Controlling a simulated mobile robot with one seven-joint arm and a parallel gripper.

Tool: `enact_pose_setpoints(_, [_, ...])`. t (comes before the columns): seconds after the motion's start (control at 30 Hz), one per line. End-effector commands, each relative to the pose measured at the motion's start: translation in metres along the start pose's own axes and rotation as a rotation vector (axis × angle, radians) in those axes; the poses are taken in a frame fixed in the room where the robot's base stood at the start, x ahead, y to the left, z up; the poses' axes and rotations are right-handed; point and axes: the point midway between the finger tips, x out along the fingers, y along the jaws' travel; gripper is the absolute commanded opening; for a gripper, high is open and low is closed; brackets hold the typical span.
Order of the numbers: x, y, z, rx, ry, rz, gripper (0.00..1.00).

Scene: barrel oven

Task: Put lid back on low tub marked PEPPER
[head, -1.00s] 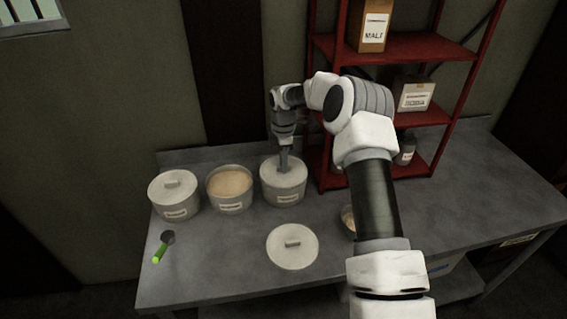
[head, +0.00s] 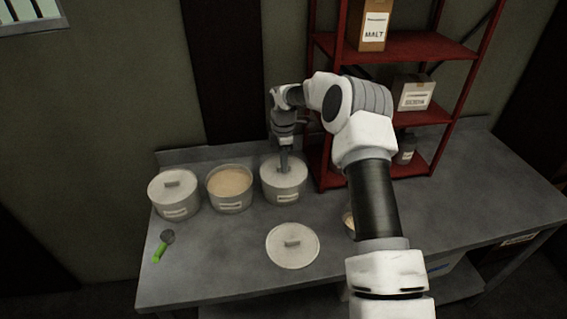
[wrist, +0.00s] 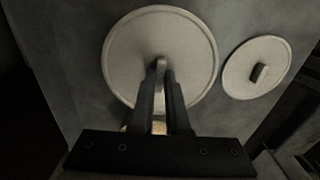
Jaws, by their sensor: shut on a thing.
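Three round grey tubs stand in a row on the bench; their labels are too small to read. The right tub (head: 284,194) has a pale round lid (wrist: 190,40) at its top. My gripper (head: 284,170) is shut on that lid's handle, seen in the wrist view (wrist: 161,68). I cannot tell if the lid is seated or slightly raised. The middle tub (head: 230,202) is open and holds tan grain (head: 229,182). The left tub (head: 175,205) has its lid (head: 172,187) on. A loose lid (head: 292,258) lies flat on the bench in front, handle up; it also shows in the wrist view (wrist: 250,85).
A green-handled scoop (head: 163,245) lies at the bench's left front. A small bowl (head: 348,222) is partly hidden by my arm. A red shelf (head: 415,46) with a MALT box (head: 375,25) and other goods stands behind. The bench (head: 470,215) is clear on the right.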

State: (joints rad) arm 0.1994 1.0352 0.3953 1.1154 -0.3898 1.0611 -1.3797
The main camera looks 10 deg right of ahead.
Motion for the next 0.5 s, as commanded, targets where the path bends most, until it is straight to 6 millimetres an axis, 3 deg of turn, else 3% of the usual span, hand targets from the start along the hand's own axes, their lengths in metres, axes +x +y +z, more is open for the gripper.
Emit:
enact_pose_setpoints(0.17, [-0.0004, 0.0002, -0.0001, 0.0, 0.0, 0.001, 0.0])
enact_pose_setpoints(0.2, [-0.0004, 0.0002, -0.0001, 0.0, 0.0, 0.001, 0.15])
enact_pose_setpoints(0.37, [-0.0004, 0.0002, -0.0002, 0.0, 0.0, 0.001, 0.44])
enact_pose_setpoints(0.4, [-0.0004, 0.0002, -0.0001, 0.0, 0.0, 0.001, 0.49])
enact_pose_setpoints(0.5, [-0.0004, 0.0002, -0.0002, 0.0, 0.0, 0.001, 0.49])
